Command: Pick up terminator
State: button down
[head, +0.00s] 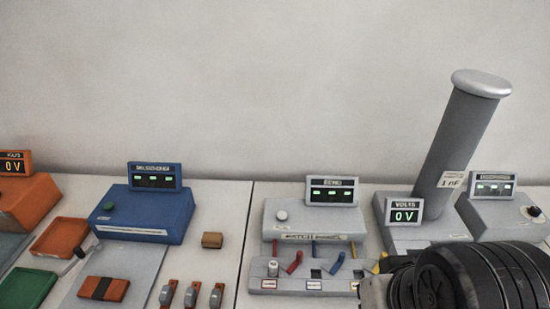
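No object in the head view is clearly marked as the terminator, and I cannot tell which one it is. A small white cylinder (273,267) stands upright at the left end of a grey socket strip. A small brown block (212,240) lies on the bench between the blue box and the grey box. Several small grey-and-brown connectors (191,294) stand in a row at the front edge of the picture. My gripper is not in view. A dark ribbed part at the lower right seems to be my arm and hides that part of the bench.
A blue box (146,212) with a display stands left of centre. A grey box (312,219) stands behind the socket strip (310,282) with red, blue and yellow plugs. A tall grey column (459,140) rises at right. Orange (60,238) and green (27,287) trays lie left.

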aim_at(273, 266)
jog(key=j+z, duration=0.15)
jog(key=j, duration=1.35)
